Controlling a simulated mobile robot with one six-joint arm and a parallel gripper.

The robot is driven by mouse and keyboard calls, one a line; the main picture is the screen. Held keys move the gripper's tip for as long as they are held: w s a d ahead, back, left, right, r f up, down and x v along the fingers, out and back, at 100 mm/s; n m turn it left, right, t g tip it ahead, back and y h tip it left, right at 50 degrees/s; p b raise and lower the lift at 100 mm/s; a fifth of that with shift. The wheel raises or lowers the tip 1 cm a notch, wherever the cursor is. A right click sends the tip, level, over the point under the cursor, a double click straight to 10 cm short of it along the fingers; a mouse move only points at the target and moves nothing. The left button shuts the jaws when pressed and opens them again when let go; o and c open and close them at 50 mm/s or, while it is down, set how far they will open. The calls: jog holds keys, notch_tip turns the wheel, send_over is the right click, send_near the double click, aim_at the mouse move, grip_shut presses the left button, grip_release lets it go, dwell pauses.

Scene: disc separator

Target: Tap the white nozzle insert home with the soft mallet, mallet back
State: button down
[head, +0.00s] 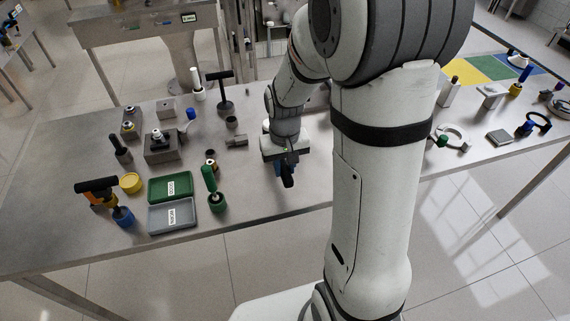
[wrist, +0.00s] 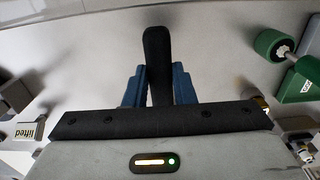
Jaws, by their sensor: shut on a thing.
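My gripper (wrist: 158,88) is shut on a black handle (wrist: 157,50) with a rounded end, which sits between its blue fingers. In the head view my gripper (head: 286,168) is above the middle of the table, and the dark handle (head: 288,181) shows below it. I cannot tell whether this is the soft mallet; no mallet head shows on it. A grey metal block (head: 161,150) at the left carries a small part with a pale top (head: 156,134). I cannot tell whether that is the white nozzle insert.
Left of my gripper are a green-handled tool (head: 209,180), a green tray (head: 170,181), a grey tray (head: 172,216) and a black-and-orange T-shaped tool (head: 97,188). A black T-shaped tool (head: 221,77) stands behind. The table front below my gripper is clear.

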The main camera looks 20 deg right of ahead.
jog(key=shift+f+b, duration=0.6)
jog(key=shift+f, duration=0.05)
dwell(0.5)
jog(key=shift+w+f+b, duration=0.1)
jog(key=shift+f+b, duration=0.7)
jog(key=shift+f, duration=0.2)
jog(key=c, duration=1.1)
grip_release()
jog(key=shift+s, duration=0.2)
jog(key=s, duration=0.9)
jog(key=shift+s, duration=0.4)
